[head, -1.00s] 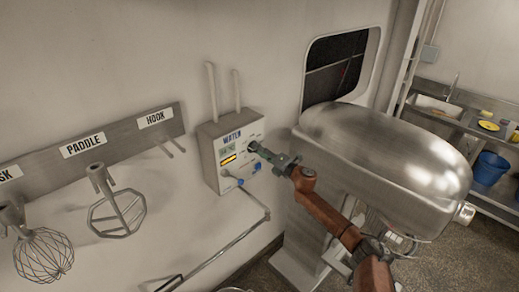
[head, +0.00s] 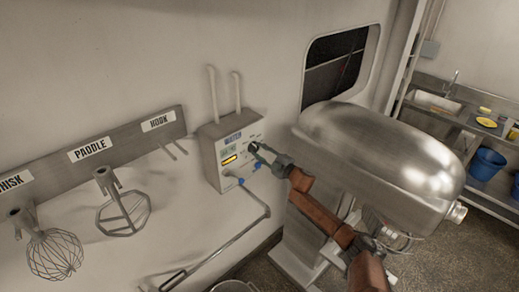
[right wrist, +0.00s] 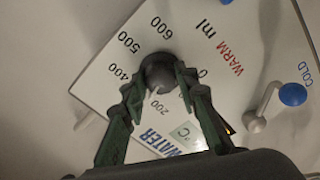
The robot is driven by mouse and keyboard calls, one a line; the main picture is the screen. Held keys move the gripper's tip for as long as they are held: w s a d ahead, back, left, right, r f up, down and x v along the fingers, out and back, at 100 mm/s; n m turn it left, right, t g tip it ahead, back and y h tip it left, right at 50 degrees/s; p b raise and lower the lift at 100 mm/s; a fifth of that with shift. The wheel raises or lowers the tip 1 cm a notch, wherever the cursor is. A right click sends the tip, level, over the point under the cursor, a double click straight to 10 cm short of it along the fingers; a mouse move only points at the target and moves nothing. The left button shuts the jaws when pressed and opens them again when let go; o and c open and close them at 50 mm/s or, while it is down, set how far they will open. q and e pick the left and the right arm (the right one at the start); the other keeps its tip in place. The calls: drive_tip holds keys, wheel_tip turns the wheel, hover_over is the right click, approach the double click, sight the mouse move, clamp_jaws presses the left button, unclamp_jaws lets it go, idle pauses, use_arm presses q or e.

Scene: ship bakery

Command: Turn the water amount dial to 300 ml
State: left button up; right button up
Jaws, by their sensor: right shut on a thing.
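The water panel (head: 209,160) is a pale box on the wall, with a yellow-lit display (head: 229,160). Its dark round water amount dial (right wrist: 158,70) shows in the right wrist view, ringed by numbers such as 200, 400, 500 and 600 ml. My right gripper (right wrist: 160,83) is shut on the dial, with a green finger on each side. The fingers cover the places between 200 and 400 and between 200 and 0. I cannot tell which number the dial points to. In the head view my right gripper (head: 258,152) reaches the panel from the right. My left gripper is not in view.
A blue-knobbed lever (right wrist: 292,95) marked COLD is beside the dial. A pipe (head: 245,228) runs below the panel. The large metal mixer (head: 375,150) stands right of it, close to my right arm. A whisk (head: 55,255) and paddle (head: 122,210) hang at left.

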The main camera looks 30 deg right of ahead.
drive_tip(key=shift+m+p, duration=0.65)
drive_tip(key=shift+m, duration=0.85)
drive_tip(key=shift+f, duration=0.1)
drive_tip(key=o, duration=1.1)
drive_tip(key=shift+d, duration=0.1)
drive_tip(key=s, duration=0.4)
drive_tip(key=s+d, duration=0.1)
drive_tip(key=s, duration=0.7)
drive_tip(key=shift+d, duration=0.4)
